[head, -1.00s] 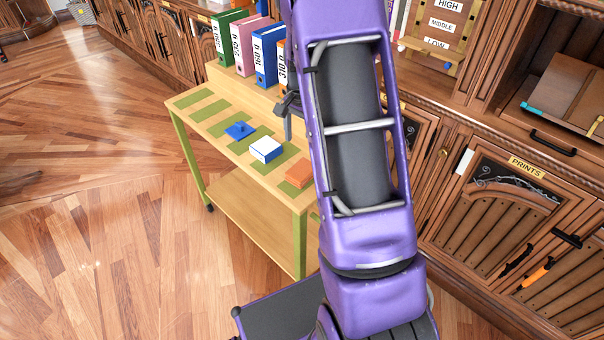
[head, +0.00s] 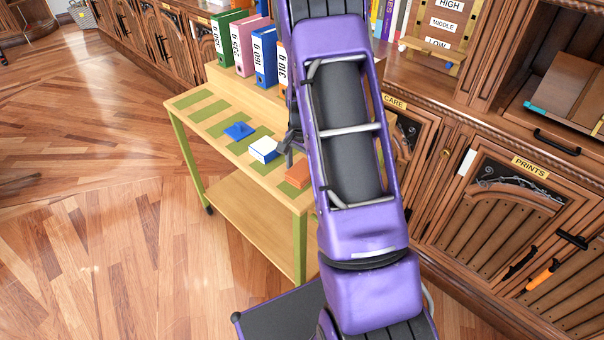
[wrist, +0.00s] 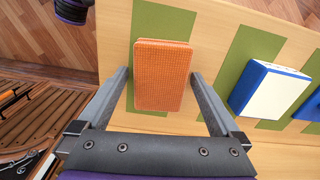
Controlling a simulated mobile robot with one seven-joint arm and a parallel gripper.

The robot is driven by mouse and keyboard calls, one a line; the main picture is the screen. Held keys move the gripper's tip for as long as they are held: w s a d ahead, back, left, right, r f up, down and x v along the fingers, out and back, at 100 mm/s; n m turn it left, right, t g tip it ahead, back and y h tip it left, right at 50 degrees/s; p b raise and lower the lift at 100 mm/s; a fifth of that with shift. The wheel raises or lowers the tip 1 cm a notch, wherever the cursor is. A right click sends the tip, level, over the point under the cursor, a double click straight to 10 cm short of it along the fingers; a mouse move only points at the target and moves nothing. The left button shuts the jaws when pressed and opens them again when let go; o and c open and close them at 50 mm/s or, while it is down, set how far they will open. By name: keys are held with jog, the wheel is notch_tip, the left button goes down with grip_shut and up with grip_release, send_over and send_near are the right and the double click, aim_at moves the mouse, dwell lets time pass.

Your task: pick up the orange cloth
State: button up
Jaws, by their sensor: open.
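The orange cloth (wrist: 162,75) is a folded, textured block lying on a green strip of the wooden cart's top. It also shows in the head view (head: 298,174), partly beside my purple arm. My gripper (wrist: 162,85) is open in the wrist view, with one finger on each side of the cloth and gaps between. I cannot tell how high the fingertips are above the cart top. In the head view my gripper (head: 290,145) is mostly hidden behind my arm.
A white and blue block (head: 264,149) lies next to the cloth, with a blue piece (head: 239,130) beyond it. Several binders (head: 264,55) stand on the raised back of the cart (head: 232,165). Wooden cabinets (head: 490,215) stand at the right. The floor at the left is clear.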

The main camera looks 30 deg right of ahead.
aim_at(302, 169)
jog(key=shift+c, duration=0.3)
jog(key=c, duration=1.2)
notch_tip(302, 169, up, 10)
jog(key=p, duration=0.1)
jog(key=shift+p, duration=0.4)
